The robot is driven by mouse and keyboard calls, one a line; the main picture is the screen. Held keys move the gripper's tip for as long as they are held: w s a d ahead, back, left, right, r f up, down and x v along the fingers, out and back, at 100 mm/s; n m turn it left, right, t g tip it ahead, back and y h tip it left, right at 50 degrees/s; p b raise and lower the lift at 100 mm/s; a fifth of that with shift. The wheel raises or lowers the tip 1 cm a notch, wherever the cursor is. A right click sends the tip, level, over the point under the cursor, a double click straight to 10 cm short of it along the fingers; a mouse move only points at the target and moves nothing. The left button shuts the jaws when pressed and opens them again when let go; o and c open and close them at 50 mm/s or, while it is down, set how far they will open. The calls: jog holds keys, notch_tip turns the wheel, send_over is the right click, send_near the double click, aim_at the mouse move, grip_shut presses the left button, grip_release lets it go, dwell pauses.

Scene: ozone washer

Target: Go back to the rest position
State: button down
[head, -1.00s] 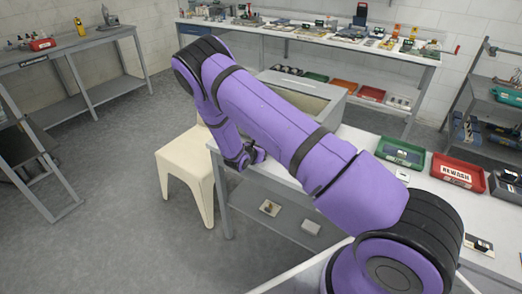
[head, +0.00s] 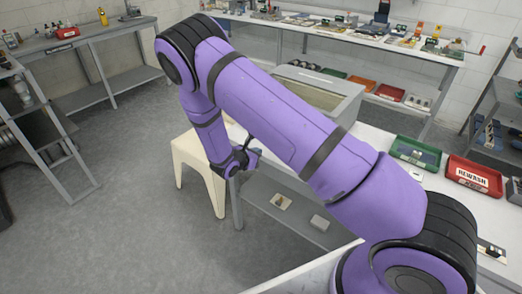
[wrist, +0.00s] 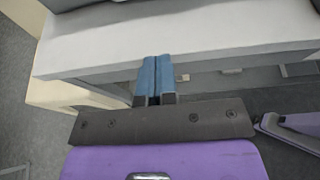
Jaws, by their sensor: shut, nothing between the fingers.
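My gripper (wrist: 155,75) shows in the wrist view with its two blue fingers side by side and touching, with nothing between them. It is in front of the edge of the white worktable (wrist: 200,45). In the head view my purple arm reaches across the picture and bends down at its far end. My gripper (head: 238,172) hangs there beside the left end of the worktable, close to the cream stool (head: 187,152). Its fingertips are small and partly hidden in that view.
On the worktable are a grey basin (head: 345,88), a green tray (head: 416,153) and a red REWASH tray (head: 474,176). Small items lie on its lower shelf (head: 300,205). A back bench (head: 330,35) and a left bench (head: 85,38) line the walls. Grey floor is open at left.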

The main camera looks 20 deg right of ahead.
jog(key=s+d+r+m+g+y, duration=0.15)
jog(key=s+r+m, duration=0.3)
jog(key=r, duration=0.55)
jog(key=s+d+r+m+g+y, duration=0.1)
jog(key=s+d+r+m+g, duration=0.15)
jog(key=r+m, duration=0.45)
jog(key=s+d+r+m+g+y, duration=0.15)
jog(key=s+r, duration=0.35)
jog(key=r, duration=0.7)
jog(key=s+a+r+m+t+y, duration=0.1)
jog(key=s+r+m+y, duration=0.1)
jog(key=s+r, duration=0.3)
jog(key=s+a+r+m+t+y, duration=0.1)
jog(key=s+r+m+y, duration=0.2)
jog(key=s, duration=0.9)
jog(key=s+a+r+m+t+y, duration=0.1)
jog(key=s+r+m+t+y, duration=0.1)
jog(key=s+r+m, duration=0.4)
jog(key=s+r, duration=0.2)
jog(key=s, duration=0.1)
jog(key=shift+a+y, duration=0.2)
jog(key=shift+y, duration=0.2)
